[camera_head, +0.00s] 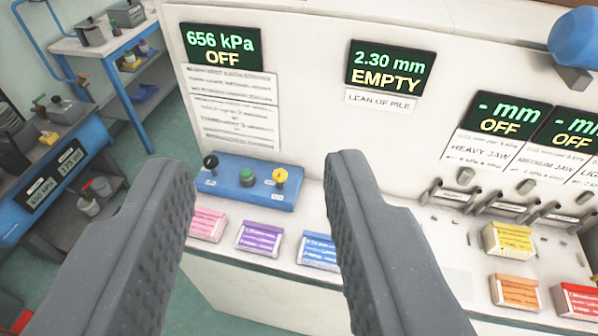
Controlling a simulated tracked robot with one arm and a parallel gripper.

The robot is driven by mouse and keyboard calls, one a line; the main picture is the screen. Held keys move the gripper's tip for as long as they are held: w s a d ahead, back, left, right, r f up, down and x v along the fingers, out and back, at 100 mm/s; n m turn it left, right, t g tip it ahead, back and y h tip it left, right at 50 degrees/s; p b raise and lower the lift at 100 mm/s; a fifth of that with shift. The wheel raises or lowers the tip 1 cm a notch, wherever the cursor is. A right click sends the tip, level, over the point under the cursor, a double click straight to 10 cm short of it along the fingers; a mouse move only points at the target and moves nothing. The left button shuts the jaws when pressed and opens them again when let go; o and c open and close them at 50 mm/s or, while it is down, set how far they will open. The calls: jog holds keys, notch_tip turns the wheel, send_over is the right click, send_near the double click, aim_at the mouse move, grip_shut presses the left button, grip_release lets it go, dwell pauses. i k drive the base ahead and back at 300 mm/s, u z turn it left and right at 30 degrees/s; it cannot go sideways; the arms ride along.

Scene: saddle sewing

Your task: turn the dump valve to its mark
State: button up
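A blue control box (228,192) sits on the white bench ledge, between and beyond my fingers. On it are a black-knobbed lever (210,163) at the left, a green button (247,176) in the middle and a yellow-knobbed lever (280,176) at the right. The small labels below them are too small to read, so I cannot tell which one is the dump valve, and its mark is not discernible. My gripper (262,165) is open and empty, its two grey ribbed fingers wide apart and not touching the box.
A display (221,46) above the box reads 656 kPa OFF; another (389,69) reads 2.30 mm EMPTY. Pink (208,225), purple (259,237) and blue (318,251) packs lie along the ledge before the box. Jaw levers (500,203) and more packs stand at the right.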

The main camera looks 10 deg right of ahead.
aim_at(279, 176)
jog(key=z, duration=0.05)
jog(key=i, duration=1)
jog(key=u, duration=0.05)
